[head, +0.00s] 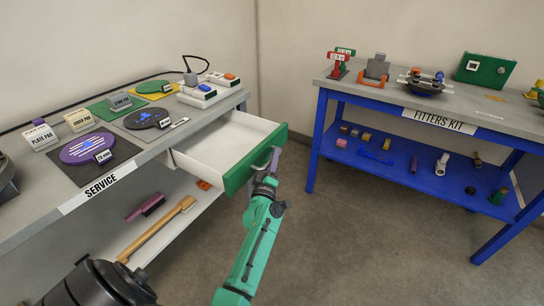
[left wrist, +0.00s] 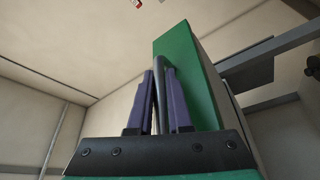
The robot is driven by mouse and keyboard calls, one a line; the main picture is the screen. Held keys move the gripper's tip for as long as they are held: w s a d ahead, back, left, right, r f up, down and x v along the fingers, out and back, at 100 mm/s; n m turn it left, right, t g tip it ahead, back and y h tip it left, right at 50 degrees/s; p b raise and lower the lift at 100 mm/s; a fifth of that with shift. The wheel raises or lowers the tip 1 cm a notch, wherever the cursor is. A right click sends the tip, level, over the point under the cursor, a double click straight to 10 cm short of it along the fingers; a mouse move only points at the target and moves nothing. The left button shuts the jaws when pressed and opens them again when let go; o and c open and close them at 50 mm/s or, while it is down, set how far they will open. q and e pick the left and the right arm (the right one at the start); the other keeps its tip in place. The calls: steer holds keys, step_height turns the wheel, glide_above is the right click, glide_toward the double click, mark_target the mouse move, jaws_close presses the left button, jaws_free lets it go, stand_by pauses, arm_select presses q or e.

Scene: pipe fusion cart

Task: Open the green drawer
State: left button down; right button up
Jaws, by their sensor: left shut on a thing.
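The green drawer (head: 248,161) has a green front and a white, empty-looking inside. It stands well out from under the grey service bench in the head view. Its grey bar handle (head: 275,160) is on the front's outer face. My left gripper (head: 270,172) is at that handle. In the left wrist view, the purple fingers of my left gripper (left wrist: 161,100) are shut on the grey handle bar (left wrist: 159,75), beside the green drawer front (left wrist: 192,70). My right gripper is not in view.
The service bench (head: 95,196) holds pads, labels and a power strip (head: 200,95); a lower shelf holds a wooden-handled tool (head: 155,230). A blue table (head: 400,98) labelled FITTERS KIT stands at the right. Bare floor (head: 360,235) lies between them.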

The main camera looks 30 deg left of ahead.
arm_select(q)
steer(key=c, duration=0.8)
jaws_free()
steer(key=shift+c, duration=0.2)
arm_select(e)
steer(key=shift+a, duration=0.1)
arm_select(q)
steer(key=shift+s+f, duration=0.1)
steer(key=shift+s, duration=0.1)
steer(key=v, duration=1.4)
steer(key=shift+b, duration=0.4)
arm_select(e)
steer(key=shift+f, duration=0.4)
